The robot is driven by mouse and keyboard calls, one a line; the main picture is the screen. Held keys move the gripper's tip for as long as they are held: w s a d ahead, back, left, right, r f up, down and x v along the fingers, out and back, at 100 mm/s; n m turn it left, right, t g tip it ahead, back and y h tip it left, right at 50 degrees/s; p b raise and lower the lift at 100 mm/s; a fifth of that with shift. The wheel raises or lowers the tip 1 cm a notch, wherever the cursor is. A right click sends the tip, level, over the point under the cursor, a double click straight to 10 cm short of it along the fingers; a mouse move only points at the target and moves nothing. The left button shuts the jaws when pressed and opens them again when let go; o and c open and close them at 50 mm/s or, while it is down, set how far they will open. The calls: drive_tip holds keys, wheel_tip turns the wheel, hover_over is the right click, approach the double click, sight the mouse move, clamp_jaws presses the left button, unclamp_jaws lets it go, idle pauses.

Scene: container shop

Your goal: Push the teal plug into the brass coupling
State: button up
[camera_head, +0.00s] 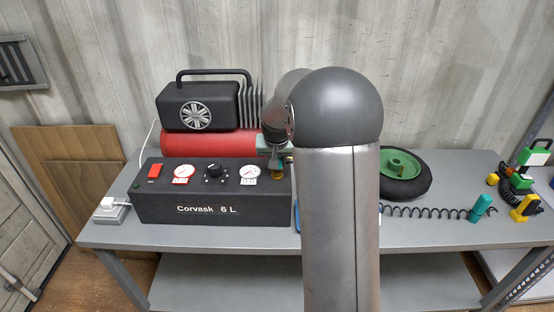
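The teal plug (481,207) stands tilted on the bench at the right, at the end of a black coiled hose (432,212). A small brass-coloured part (278,175), which looks like the brass coupling, shows at the right end of the black compressor panel, left of my arm. The end of my arm with my gripper (277,157) is just above and at this brass part, partly hidden by my own arm. Its fingers are too small to make out. The plug is well away from my gripper.
The black panel box (210,209) has gauges and a red switch; a red tank (208,143) and black motor (197,106) stand behind. A wheel (405,175) lies right of my arm. Yellow and green tools (525,208) are at the far right. The front right bench is clear.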

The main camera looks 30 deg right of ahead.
drive_tip(key=shift+f, duration=0.2)
drive_tip(key=o, duration=1)
drive_tip(key=b+v, duration=0.2)
drive_tip(key=v, duration=1.5)
drive_tip(key=shift+s+r, duration=0.1)
drive_tip(key=shift+r, duration=0.15)
drive_tip(key=s+a+f+n+g, duration=0.1)
drive_tip(key=s+a+f, duration=0.4)
drive_tip(key=s, duration=0.4)
drive_tip(key=s+a+f+n+g+y, duration=0.1)
drive_tip(key=s+a+f, duration=0.3)
drive_tip(key=s, duration=0.5)
drive_tip(key=s+a+f+n+g+y, duration=0.1)
drive_tip(key=s+a+f+n, duration=0.2)
drive_tip(key=s+a+f, duration=0.2)
drive_tip(key=shift+s+a+f+g, duration=0.15)
drive_tip(key=shift+s+f, duration=0.6)
drive_tip(key=shift+s, duration=0.25)
drive_tip(key=shift+s+a+f+g, duration=0.15)
drive_tip(key=shift+s+f, duration=0.6)
drive_tip(key=shift+s, duration=0.2)
